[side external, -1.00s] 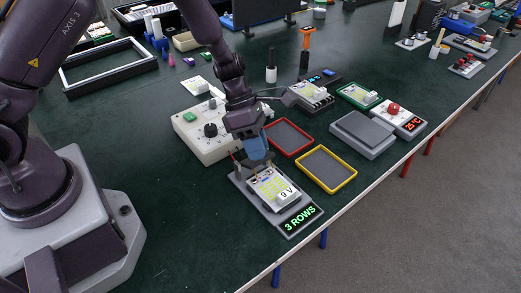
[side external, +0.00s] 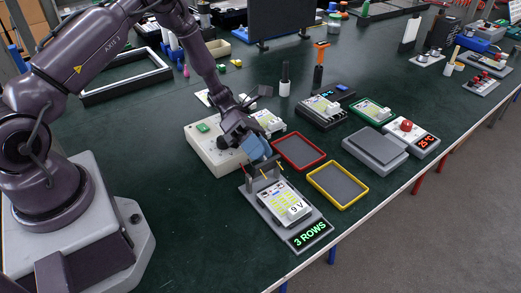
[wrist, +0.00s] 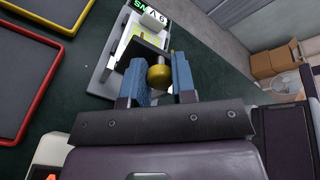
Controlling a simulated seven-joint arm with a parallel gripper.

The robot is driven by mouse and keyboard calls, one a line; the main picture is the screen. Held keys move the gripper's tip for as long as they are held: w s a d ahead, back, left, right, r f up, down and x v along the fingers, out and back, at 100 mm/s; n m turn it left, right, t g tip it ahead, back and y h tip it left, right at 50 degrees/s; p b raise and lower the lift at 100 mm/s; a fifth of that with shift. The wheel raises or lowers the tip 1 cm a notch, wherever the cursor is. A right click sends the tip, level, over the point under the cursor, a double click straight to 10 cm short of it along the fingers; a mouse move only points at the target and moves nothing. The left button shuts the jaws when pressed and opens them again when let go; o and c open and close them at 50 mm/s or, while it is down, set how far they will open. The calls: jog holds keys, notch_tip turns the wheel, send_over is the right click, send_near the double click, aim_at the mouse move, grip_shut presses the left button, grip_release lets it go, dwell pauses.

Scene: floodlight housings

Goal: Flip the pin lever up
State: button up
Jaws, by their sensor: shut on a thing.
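The test fixture (side external: 262,205) is a grey base at the table's front edge, with a green "3 ROWS" display (side external: 310,236). A white board with yellow squares and a "9 V" block (side external: 292,209) lies on it. The dark pin lever (side external: 265,176) stands raised at the fixture's back end, clear of most of the board. My gripper (side external: 258,152) is tilted over that end. In the wrist view its blue fingers (wrist: 160,80) are shut around the lever's brass knob (wrist: 159,73). The side view hides the knob behind the fingers.
A red-rimmed tray (side external: 323,164) and a yellow-rimmed tray (side external: 365,192) lie to the right. A cream control box (side external: 207,150) with a green button stands close behind my gripper. A grey scale-like block (side external: 375,147) is farther right.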

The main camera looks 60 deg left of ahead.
jog(key=shift+f, duration=0.1)
dwell(0.5)
jog(key=o, duration=0.9)
jog(key=shift+a, duration=0.15)
jog(key=v, duration=1.2)
jog(key=shift+a, duration=0.45)
